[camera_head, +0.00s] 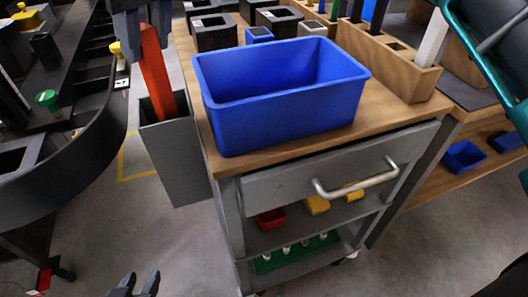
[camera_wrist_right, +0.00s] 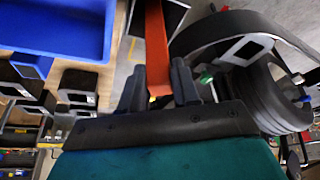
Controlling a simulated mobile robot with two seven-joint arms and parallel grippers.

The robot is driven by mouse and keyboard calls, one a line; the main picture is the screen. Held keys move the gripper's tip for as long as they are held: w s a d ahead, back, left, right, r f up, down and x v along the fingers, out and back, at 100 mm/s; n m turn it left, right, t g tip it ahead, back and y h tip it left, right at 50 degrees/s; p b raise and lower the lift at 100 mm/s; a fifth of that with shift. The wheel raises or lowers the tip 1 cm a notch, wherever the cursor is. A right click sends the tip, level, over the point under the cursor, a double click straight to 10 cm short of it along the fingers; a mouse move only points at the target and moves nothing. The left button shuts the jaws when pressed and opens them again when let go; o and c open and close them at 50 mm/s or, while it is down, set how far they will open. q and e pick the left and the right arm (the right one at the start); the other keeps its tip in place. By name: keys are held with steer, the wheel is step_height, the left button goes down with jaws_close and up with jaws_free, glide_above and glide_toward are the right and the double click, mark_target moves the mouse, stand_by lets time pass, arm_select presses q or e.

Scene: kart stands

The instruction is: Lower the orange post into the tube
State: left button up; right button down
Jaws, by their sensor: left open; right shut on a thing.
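The orange post (camera_head: 157,70) is held from above by my right gripper (camera_head: 141,8), which is shut on it. In the right wrist view the post (camera_wrist_right: 156,45) runs between the fingers of the right gripper (camera_wrist_right: 159,88). The grey tube (camera_head: 180,160) is a square, open-topped box on the cart's left side. The post is slightly tilted, and its lower end shows at the tube's dark mouth and seems to be just inside it; the depth is hard to tell. My left gripper (camera_head: 138,283) is open and empty, low at the bottom edge of the head view.
A blue bin (camera_head: 270,115) stands on the wooden-topped cart (camera_head: 330,148), right of the tube. Black square holders (camera_head: 213,33) are behind it, and a wooden block with slots (camera_head: 405,75) is to the right. A dark curved track (camera_head: 85,130) lies to the left. The floor below the tube is clear.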

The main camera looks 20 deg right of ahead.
arm_select(q)
steer(key=shift+f+b, duration=0.6)
steer(key=shift+f, duration=0.1)
arm_select(e)
steer(key=shift+f, duration=0.85)
steer(key=c, duration=0.8)
jaws_free()
arm_select(q)
steer(key=shift+s, duration=0.1)
arm_select(e)
steer(key=shift+o, duration=0.2)
steer(key=shift+r, duration=0.25)
arm_select(q)
step_height(320, 180, up, 3)
steer(key=p, duration=0.3)
steer(key=shift+r, duration=0.2)
arm_select(e)
steer(key=v, duration=1.2)
steer(key=shift+s+r, duration=0.15)
